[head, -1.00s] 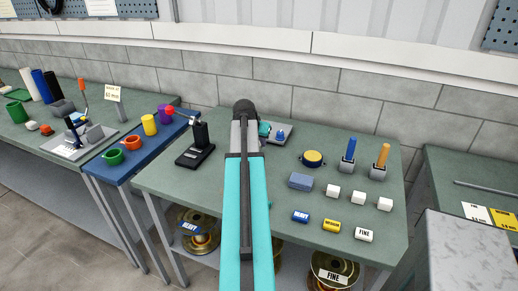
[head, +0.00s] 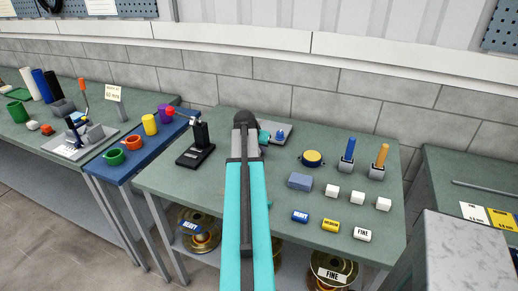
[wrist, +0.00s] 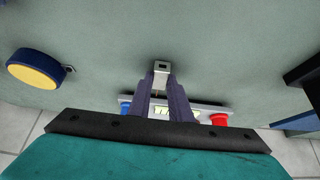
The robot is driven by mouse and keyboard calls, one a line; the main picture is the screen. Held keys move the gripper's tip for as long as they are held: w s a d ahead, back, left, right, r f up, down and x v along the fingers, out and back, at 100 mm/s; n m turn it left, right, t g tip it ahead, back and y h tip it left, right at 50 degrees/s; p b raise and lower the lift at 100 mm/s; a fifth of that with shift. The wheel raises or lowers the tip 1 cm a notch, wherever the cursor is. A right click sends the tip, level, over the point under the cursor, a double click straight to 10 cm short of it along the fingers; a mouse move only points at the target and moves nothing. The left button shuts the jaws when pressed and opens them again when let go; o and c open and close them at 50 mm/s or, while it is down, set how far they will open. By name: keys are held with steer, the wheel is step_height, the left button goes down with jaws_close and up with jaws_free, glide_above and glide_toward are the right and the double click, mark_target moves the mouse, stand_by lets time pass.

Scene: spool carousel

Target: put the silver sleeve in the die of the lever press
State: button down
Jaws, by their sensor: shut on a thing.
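In the wrist view my gripper (wrist: 161,88) is shut on the silver sleeve (wrist: 161,67), a small bright piece with a dark hole, held at the fingertips over the green table. In the head view my own arm hides the sleeve and the fingertips. The lever press (head: 197,147) is black with a red-knobbed lever and stands on the table left of my arm. A black part at the right edge of the wrist view (wrist: 303,74) looks like the press base, apart from the sleeve. The die cannot be made out.
A grey device with a blue and a red button (wrist: 219,119) lies behind my fingers. A yellow-topped blue round thing (head: 313,158), a grey-blue block (head: 300,181) and several white blocks stand to the right. The table between my arm and the press is clear.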

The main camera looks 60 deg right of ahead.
steer(key=shift+f, duration=0.15)
steer(key=c, duration=1.6)
jaws_free()
steer(key=shift+r, duration=0.2)
steer(key=shift+b+v, duration=1.1)
steer(key=shift+v, duration=4.9)
